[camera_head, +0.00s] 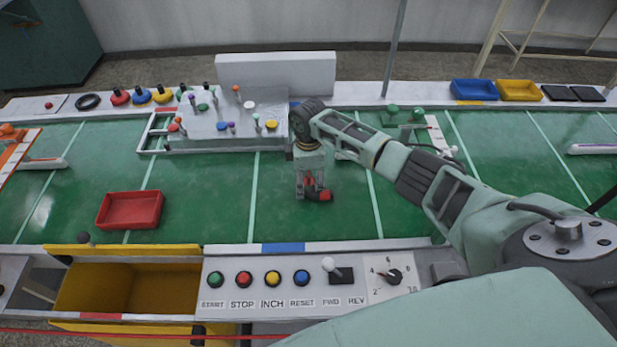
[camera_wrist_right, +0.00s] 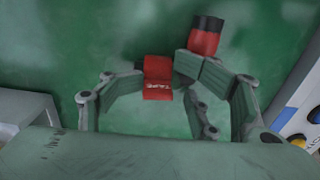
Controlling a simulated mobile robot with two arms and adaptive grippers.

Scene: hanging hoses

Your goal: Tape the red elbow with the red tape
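My right gripper (camera_head: 311,187) is low over the green mat near the middle. In the wrist view its two fingertips (camera_wrist_right: 160,75) press in from both sides on a red piece (camera_wrist_right: 158,80) with dark lettering that looks like "TAPE". Beside it lies a red cylinder with a black end (camera_wrist_right: 206,36). In the head view these look like one red elbow (camera_head: 321,196), its dark end pointing right. The right finger hides the join. I cannot make out a separate roll of red tape. My left gripper is not in view.
A red tray (camera_head: 130,210) stands to the left on the mat. A grey board with coloured pegs (camera_head: 220,120) is behind. A yellow bin (camera_head: 120,290) and a button panel (camera_head: 310,290) line the front edge. Blue (camera_head: 473,90) and yellow trays (camera_head: 519,90) stand at the back right.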

